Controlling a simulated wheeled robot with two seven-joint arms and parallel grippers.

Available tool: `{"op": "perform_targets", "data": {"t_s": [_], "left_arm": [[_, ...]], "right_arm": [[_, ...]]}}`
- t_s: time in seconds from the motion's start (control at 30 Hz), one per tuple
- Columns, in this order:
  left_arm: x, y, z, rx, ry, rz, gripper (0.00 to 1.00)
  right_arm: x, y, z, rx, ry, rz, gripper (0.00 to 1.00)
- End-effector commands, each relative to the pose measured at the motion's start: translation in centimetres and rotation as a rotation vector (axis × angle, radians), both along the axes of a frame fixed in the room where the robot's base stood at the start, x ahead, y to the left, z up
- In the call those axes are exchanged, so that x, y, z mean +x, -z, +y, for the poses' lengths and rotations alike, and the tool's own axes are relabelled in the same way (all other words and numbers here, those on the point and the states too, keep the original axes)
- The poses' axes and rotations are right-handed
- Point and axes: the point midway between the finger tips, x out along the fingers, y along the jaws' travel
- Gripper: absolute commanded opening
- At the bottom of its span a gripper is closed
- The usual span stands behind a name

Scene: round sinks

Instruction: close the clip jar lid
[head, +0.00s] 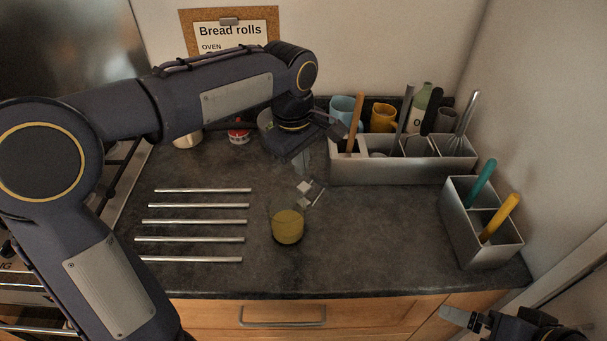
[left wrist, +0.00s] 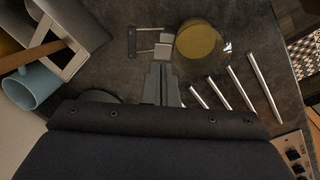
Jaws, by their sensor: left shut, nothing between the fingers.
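The clip jar (head: 288,227) is clear glass with yellow contents and stands on the dark worktop. In the left wrist view the jar (left wrist: 201,40) is seen from above. Pale metal clip parts with thin wires (head: 316,194) show at its back right; in the left wrist view the clip parts (left wrist: 150,42) lie beside the jar. A clear lid is hard to make out, and I cannot tell its angle. My left gripper (head: 303,168) is shut and empty, pointing down just behind the clip parts. My right gripper (head: 458,317) shows partly at the bottom right; its jaws are unclear.
Several metal rods (head: 195,222) lie left of the jar. A grey utensil box (head: 400,172) stands behind right, with mugs behind it. Another box (head: 484,245) with teal and yellow handles stands at the right. Worktop between jar and right box is clear.

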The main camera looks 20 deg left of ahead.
Motion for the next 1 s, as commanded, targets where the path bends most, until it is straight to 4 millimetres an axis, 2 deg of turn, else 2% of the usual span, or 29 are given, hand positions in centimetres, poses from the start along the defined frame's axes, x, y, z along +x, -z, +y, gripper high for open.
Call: {"op": "perform_targets", "data": {"t_s": [0.1,0.3,0.73,0.9,1.0], "left_arm": [[0.2,2.0,-0.1,0.002,0.0,0.004,0.0],[0.5,4.0,-0.3,-0.001,-0.001,-0.001,0.0],[0.5,4.5,-0.3,0.0,0.0,-0.001,0.0],[1.1,6.2,-0.7,0.0,0.001,-0.001,0.0],[1.1,5.8,-0.6,-0.001,0.0,-0.002,0.0]], "right_arm": [[0.0,-0.2,0.0,0.0,0.0,0.0,0.98],[0.0,-0.4,0.0,0.0,0.0,0.0,0.98],[0.0,-0.3,0.0,0.0,0.0,0.0,0.98],[0.0,0.7,0.0,0.0,0.0,0.0,0.98],[0.0,0.4,0.0,0.0,0.0,0.0,0.98]]}}
